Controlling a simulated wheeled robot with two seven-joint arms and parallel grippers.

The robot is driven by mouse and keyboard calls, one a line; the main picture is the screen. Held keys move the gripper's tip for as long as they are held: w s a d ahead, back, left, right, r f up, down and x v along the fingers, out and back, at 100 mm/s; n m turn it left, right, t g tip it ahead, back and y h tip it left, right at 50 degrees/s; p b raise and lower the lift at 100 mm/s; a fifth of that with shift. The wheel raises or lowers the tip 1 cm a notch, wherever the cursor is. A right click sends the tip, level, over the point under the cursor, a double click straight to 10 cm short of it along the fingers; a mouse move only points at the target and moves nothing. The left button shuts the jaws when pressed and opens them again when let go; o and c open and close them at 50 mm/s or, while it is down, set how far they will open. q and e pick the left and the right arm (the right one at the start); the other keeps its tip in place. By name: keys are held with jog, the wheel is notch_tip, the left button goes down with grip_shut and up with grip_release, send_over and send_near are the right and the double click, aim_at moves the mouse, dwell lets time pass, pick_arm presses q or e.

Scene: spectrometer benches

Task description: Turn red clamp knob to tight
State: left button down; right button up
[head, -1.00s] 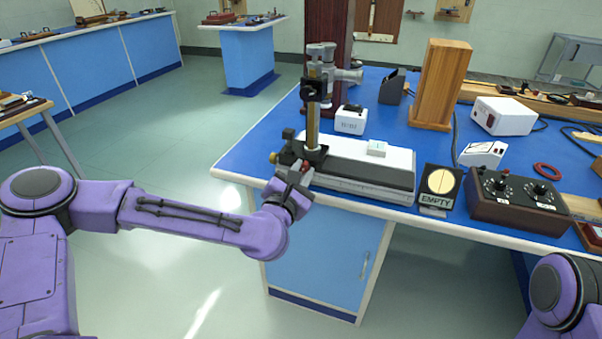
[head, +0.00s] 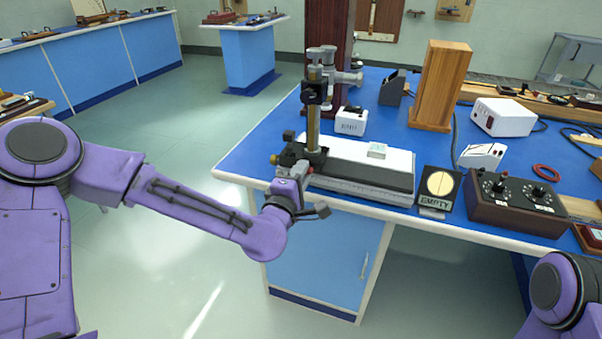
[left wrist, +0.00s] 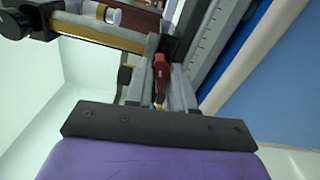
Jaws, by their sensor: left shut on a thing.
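The red clamp knob (left wrist: 161,68) shows in the left wrist view, between the fingers of my left gripper (left wrist: 158,85). It sits at the foot of a brass post (head: 313,125) on the near left end of a grey and white bench rail (head: 350,178). In the head view my left gripper (head: 299,170) is at this end of the rail and hides most of the knob. The gripper is shut on the knob. My right gripper is out of the head view; only part of my right arm shows at the lower right.
An EMPTY sign (head: 438,188) and a dark box with dials (head: 517,202) stand right of the rail on the blue bench top (head: 262,142). A wooden block (head: 440,85) and a white box (head: 351,121) stand behind it. The floor left of the bench is clear.

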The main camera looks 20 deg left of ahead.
pick_arm(q)
jog(key=shift+m, duration=1.7)
jog(key=c, duration=1)
grip_release()
jog(key=shift+o, duration=0.2)
jog(key=s+p, duration=0.7)
jog(key=s, duration=0.3)
jog(key=shift+s+a, duration=0.15)
jog(key=shift+s, duration=0.1)
